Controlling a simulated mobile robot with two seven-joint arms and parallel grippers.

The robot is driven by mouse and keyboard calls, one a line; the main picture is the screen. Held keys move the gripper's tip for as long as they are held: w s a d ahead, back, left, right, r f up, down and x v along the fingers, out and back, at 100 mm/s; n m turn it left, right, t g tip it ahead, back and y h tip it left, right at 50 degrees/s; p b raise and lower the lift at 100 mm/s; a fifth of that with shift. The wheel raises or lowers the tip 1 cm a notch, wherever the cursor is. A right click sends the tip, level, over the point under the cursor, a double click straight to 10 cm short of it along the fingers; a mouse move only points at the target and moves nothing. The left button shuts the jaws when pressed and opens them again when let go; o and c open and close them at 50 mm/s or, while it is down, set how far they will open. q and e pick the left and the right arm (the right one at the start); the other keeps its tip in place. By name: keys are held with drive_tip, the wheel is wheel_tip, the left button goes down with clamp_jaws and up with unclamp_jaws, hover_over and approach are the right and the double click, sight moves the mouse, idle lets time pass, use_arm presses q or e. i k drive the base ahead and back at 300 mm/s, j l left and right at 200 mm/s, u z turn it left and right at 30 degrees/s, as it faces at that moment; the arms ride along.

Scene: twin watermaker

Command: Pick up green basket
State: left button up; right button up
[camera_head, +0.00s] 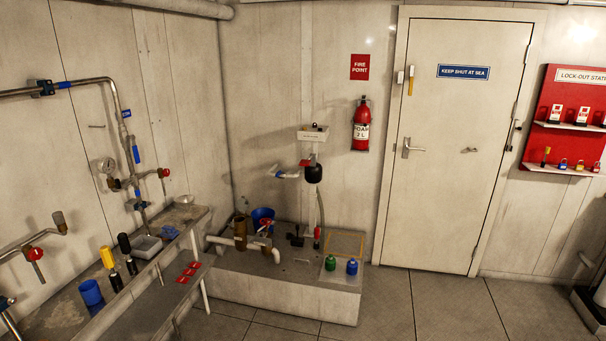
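The only green thing I see is a small rounded green object (330,263) on the right end of the low plinth. It looks more like a small bottle or jar than a basket, and it is too small to tell. A similar blue object (352,266) stands just right of it. No clear green basket shows. Neither of my grippers is in view.
The low pale plinth (275,295) carries pipes, valves and a blue bucket (262,217). Tiled floor (450,305) is clear before the door (455,150).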

sight(331, 261)
drive_tip(key=i, duration=1.7)
drive_tip(key=i+u, duration=0.1)
drive_tip(key=i, duration=0.7)
drive_tip(key=i+l+u, duration=0.1)
drive_tip(key=i, duration=0.7)
drive_tip(key=i+l+u, duration=0.1)
drive_tip(key=u, duration=0.15)
